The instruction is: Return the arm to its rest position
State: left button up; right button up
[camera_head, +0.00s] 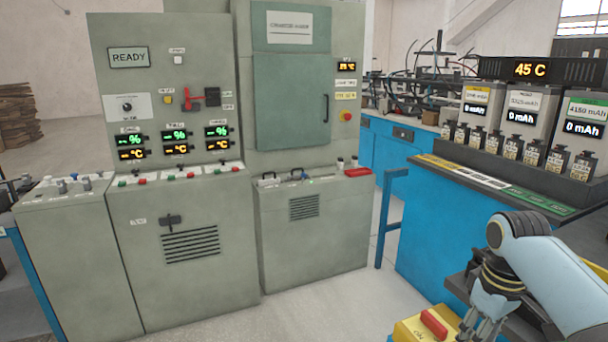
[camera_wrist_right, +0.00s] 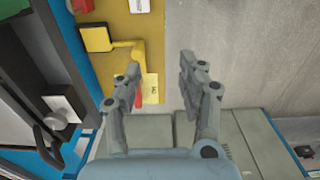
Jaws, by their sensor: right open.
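My right arm comes in at the lower right of the head view, bent, with its wrist and gripper (camera_head: 484,312) pointing down beside a yellow box (camera_head: 408,330). In the right wrist view the two fingers of my right gripper (camera_wrist_right: 159,78) stand apart with nothing between them. A yellow panel (camera_wrist_right: 115,60) with a tag lies behind the left finger, and bare grey floor (camera_wrist_right: 235,50) lies behind the right one. My left arm is not in view.
The blue bench (camera_head: 440,230) carries several chargers (camera_head: 530,105) and a row of small batteries (camera_head: 495,142) near the arm. A red piece (camera_head: 434,322) sits on the yellow box. Grey cabinets (camera_head: 180,250) stand at left and centre. Floor (camera_head: 320,310) between them and the bench is clear.

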jog(key=s+a+r+m+t, duration=0.1)
jog(key=s+r, duration=0.2)
jog(key=s, duration=0.6)
jog(key=s+a+r+m+t+h, duration=0.1)
jog(key=s+r, duration=0.1)
jog(key=s, duration=0.6)
jog(key=s+a+r+m+t, duration=0.2)
jog(key=s+r, duration=0.1)
jog(key=s, duration=0.6)
notch_tip(320, 180, down, 34)
jog(key=s+d+g+b, duration=0.2)
jog(key=d+b, duration=0.1)
jog(key=b, duration=0.5)
pick_arm(q)
notch_tip(320, 180, down, 14)
jog(key=s+b, duration=0.1)
jog(key=b, duration=0.5)
jog(key=shift+s+g, duration=0.2)
jog(key=shift+g, duration=0.1)
pick_arm(e)
jog(key=s+f+g, duration=0.1)
jog(key=s+f, duration=1.7)
jog(key=f, duration=0.4)
jog(key=shift+s+d+f, duration=0.15)
jog(key=shift+d+f, duration=0.1)
jog(key=shift+d, duration=0.2)
